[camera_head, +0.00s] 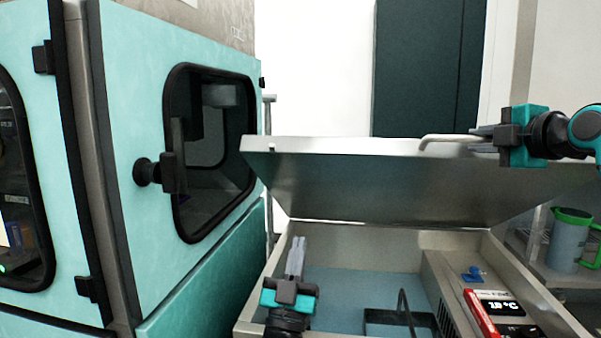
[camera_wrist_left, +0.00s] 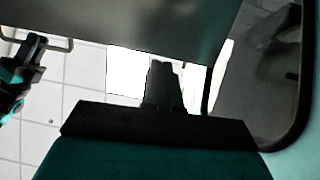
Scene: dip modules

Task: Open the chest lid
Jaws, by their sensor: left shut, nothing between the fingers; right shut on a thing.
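The grey metal chest (camera_head: 245,312) stands at the lower middle of the head view. Its lid (camera_head: 350,185) is raised and tilted back, with the open interior showing below it. A bent metal handle (camera_head: 440,138) sits at the lid's upper edge. My right gripper (camera_head: 480,138) is shut on this handle at the upper right. My left gripper (camera_head: 296,245) is shut and empty, pointing up over the left part of the chest's opening, below the lid. In the left wrist view the left gripper's fingers (camera_wrist_left: 163,85) show closed, with the lid's underside (camera_wrist_left: 130,35) above them.
A teal cabinet (camera_head: 110,160) with a dark window stands close on the left. A dark wire rack (camera_head: 390,318) lies inside the chest. A display (camera_head: 500,305) reading a temperature is at the chest's right. A green-rimmed jug (camera_head: 568,245) stands further right.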

